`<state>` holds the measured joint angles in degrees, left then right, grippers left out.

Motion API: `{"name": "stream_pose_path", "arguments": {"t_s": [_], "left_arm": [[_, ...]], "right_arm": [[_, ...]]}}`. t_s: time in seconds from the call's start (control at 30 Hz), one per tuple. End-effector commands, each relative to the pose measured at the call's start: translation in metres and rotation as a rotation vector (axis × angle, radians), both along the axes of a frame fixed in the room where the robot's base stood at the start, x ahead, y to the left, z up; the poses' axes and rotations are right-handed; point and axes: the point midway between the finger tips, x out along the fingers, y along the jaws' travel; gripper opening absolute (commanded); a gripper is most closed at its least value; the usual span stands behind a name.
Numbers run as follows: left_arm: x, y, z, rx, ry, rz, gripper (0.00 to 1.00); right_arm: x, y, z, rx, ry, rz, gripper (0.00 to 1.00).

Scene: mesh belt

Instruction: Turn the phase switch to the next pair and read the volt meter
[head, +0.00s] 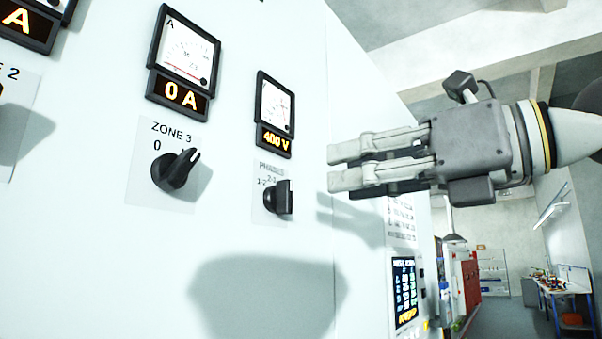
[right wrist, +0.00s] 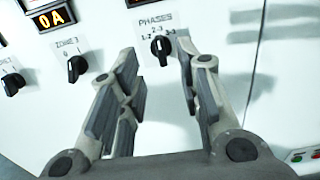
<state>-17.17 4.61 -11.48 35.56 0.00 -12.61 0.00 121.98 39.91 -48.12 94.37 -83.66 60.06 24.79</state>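The black phase switch (head: 284,198) sits on the white panel under the label PHASES. My right gripper (head: 333,167) is open and empty, held off the panel to the right of the switch. In the right wrist view its fingers (right wrist: 160,62) are spread with the switch beyond the gap. My left gripper is not in view.
Left of the switch is the ZONE 3 knob (head: 175,170), with an ammeter (head: 179,95) reading 0 A above it. A dark display (head: 405,291) is lower right on the panel. A workbench (head: 562,287) stands far off. The space before the panel looks clear.

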Motion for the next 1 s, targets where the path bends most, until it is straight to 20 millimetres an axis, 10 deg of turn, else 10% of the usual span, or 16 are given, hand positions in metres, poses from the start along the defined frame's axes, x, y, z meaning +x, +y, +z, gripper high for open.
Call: {"name": "stream_pose_path", "arguments": {"t_s": [0.4, 0.8, 1.0], "left_arm": [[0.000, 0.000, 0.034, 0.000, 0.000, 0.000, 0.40], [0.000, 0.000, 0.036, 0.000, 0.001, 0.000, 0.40], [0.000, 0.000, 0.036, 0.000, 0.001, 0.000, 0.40]], "right_arm": [[0.041, 0.057, 0.003, 0.000, 0.001, 0.003, 0.32], [0.047, 0.065, 0.000, 0.002, 0.001, 0.002, 0.32], [0.047, 0.064, 0.000, 0.002, 0.001, 0.003, 0.09]]}}
